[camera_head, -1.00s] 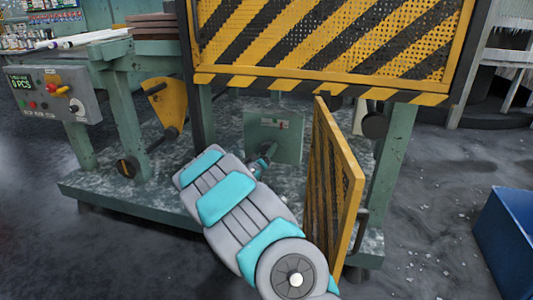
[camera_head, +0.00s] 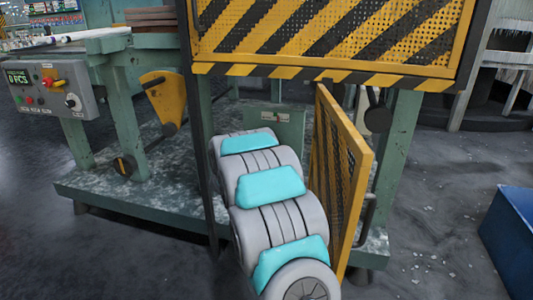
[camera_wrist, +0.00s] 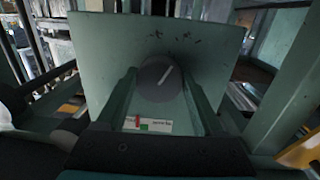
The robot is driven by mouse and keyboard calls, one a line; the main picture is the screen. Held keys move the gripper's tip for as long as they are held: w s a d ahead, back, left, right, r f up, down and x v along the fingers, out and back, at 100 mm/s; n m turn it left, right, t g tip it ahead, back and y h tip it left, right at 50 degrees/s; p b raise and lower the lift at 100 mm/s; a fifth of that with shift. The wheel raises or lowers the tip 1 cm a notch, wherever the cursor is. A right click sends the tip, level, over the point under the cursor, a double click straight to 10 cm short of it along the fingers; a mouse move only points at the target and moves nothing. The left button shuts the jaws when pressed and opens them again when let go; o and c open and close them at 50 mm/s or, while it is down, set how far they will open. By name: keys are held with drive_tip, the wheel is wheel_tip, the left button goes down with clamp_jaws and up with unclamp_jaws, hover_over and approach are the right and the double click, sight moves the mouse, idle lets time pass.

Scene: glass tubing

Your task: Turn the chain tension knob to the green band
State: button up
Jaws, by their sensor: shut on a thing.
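The chain tension knob (camera_wrist: 152,82) is dark and round, with a white line slanting to the upper right. It sits on a green panel (camera_wrist: 100,50) in the wrist view. Below it is a white label strip (camera_wrist: 160,126) with a red mark at its left part and a green band (camera_wrist: 144,128) beside it; its small print is unreadable. My gripper (camera_wrist: 160,85) has one finger on each side of the knob and is shut on it. In the head view the panel (camera_head: 288,120) shows behind my arm, which hides the knob and gripper.
A yellow-black mesh door (camera_head: 345,180) stands open just right of my arm. A striped guard (camera_head: 330,35) hangs above. A control box (camera_head: 48,88) is at left, and a blue bin (camera_head: 510,235) at right.

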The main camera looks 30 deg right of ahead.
drive_tip(key=shift+r+m+y+b, duration=0.1)
drive_tip(key=shift+m+y+b, duration=0.2)
drive_tip(key=shift+m+b, duration=2.25)
drive_tip(key=shift+m+p, duration=0.45)
drive_tip(key=shift+m, duration=0.1)
drive_tip(key=o, duration=1.4)
drive_tip(key=shift+v, duration=3.9)
drive_tip(key=shift+a, duration=0.1)
